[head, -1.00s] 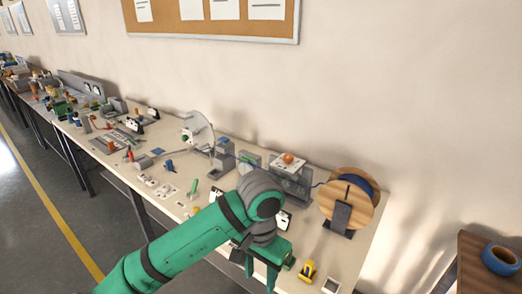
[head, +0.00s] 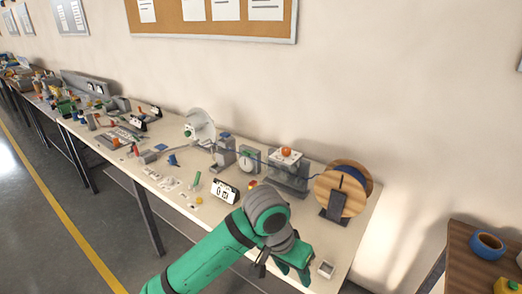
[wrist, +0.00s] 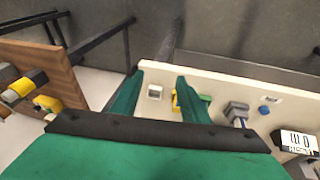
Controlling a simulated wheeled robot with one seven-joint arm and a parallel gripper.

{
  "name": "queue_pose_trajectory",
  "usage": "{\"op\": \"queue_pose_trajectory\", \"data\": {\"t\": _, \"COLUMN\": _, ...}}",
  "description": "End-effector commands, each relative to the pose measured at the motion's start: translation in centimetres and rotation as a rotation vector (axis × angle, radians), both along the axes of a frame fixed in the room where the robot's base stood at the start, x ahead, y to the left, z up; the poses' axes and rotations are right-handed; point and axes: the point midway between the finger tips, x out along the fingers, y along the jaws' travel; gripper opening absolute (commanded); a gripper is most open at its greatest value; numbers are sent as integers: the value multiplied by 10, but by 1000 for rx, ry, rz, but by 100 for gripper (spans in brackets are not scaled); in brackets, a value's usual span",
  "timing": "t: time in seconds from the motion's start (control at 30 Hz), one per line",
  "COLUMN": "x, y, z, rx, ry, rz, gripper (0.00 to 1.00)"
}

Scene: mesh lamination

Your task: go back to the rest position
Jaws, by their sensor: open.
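My green arm reaches in from the bottom of the head view. My gripper (head: 294,271) is over the near right edge of the pale workbench (head: 342,239). In the wrist view its two green fingers (wrist: 158,98) stand apart with nothing held between them. A yellow and green piece (wrist: 205,98) is partly hidden by the right finger in the wrist view.
A wooden spool (head: 341,194) stands at the bench's right end. A counter display (head: 225,191) and a grey unit with an orange knob (head: 287,172) stand left of it. A brown table (head: 462,240) with blue tape (head: 487,244) is at right. Floor shows between them.

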Motion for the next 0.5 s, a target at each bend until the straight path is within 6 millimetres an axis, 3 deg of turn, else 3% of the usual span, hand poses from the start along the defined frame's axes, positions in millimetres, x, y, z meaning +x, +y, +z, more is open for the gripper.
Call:
{"op": "queue_pose_trajectory", "data": {"t": 0.3, "x": 13, "y": -96, "z": 6, "rx": -385, "ry": -119, "rz": 9, "gripper": 41}}
{"op": "queue_pose_trajectory", "data": {"t": 0.5, "x": 20, "y": -146, "z": 21, "rx": -637, "ry": -202, "rz": 61, "gripper": 41}}
